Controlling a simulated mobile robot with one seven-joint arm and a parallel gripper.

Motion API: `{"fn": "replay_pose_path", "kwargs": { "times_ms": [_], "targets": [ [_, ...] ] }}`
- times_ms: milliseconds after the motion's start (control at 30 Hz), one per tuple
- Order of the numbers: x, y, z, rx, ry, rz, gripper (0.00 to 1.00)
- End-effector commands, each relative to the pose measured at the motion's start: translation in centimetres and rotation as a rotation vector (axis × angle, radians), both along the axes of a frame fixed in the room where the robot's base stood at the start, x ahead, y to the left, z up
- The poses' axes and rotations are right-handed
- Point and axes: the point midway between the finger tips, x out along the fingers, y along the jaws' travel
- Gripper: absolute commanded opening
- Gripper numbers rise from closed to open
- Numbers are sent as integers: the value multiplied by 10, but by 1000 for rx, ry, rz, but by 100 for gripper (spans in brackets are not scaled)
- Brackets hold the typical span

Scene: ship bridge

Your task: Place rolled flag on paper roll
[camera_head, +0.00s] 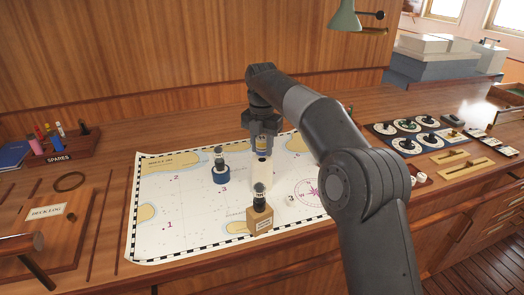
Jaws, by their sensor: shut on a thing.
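My gripper (262,152) points down over the chart and is shut on a small yellowish and dark thing, which appears to be the rolled flag (262,144); the fingers hide most of it. Directly below stands a pale cream upright cylinder, likely the paper roll (262,174), on the chart. The held thing is at or just above the roll's top; I cannot tell whether they touch.
On the chart (170,215) stand a blue round base (220,174) with a dark-topped piece and a wooden block (260,220) with a dark piece. A spares rack (62,146) with coloured rolls is left. Dials (407,125) are right. The chart's left part has free room.

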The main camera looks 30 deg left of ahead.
Motion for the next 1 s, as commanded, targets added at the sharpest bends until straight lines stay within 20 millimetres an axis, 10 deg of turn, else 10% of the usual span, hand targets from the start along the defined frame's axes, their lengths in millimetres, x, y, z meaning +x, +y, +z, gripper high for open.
{"fn": "replay_pose_path", "kwargs": {
  "times_ms": [533, 567, 600, 1000],
  "targets": [
    [0, 0, -22, 1, 0, 0, 12],
    [0, 0, -21, 1, -1, 0, 36],
    [0, 0, -21, 1, -1, 0, 39],
    [0, 0, -21, 1, -1, 0, 55]
  ]
}}
